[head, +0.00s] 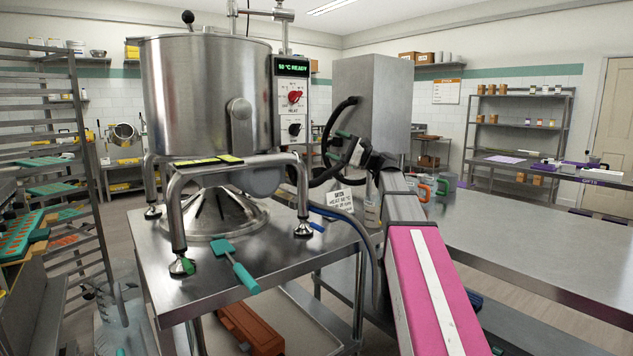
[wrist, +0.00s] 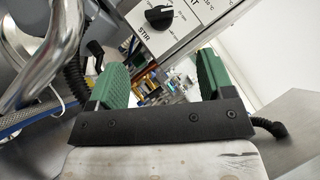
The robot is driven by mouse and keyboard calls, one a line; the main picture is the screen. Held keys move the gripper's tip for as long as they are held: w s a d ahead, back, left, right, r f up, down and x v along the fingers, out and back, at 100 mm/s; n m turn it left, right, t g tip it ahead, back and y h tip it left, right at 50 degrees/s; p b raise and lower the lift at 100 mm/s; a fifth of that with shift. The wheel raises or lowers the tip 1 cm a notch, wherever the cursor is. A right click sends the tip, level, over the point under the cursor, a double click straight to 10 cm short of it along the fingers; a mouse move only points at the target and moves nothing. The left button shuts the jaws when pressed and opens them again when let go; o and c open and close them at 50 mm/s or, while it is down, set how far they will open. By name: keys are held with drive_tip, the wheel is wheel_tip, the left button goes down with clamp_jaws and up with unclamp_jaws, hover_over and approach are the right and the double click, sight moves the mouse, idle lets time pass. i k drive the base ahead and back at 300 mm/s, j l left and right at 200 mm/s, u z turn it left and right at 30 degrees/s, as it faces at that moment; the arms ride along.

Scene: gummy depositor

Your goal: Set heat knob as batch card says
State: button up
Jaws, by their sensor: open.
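The red heat knob (head: 294,97) is on the grey control panel of the steel kettle (head: 195,95), under a green display (head: 293,68) that reads about "52 °C READY". The black stir knob (head: 294,129) is below it and also shows in the wrist view (wrist: 159,17). The batch card (head: 339,200) stands at the table's right edge; its small print mentions heat, but I cannot read the value surely. My gripper (head: 338,145) is right of and below the panel, apart from both knobs. In the wrist view its green-padded fingers (wrist: 162,85) are open with nothing between them.
A steel table (head: 270,270) carries the kettle, with a green scraper (head: 236,264) at its front. A rack (head: 60,110) with trays stands at left. A long steel counter (head: 540,255) is at right. A tall steel cabinet (head: 375,90) stands behind my arm.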

sight(294, 96)
drive_tip(key=k+l, duration=0.15)
drive_tip(key=l, duration=0.25)
drive_tip(key=k+l, duration=0.2)
drive_tip(key=l, duration=0.2)
drive_tip(key=k+l, duration=0.15)
drive_tip(key=l, duration=0.25)
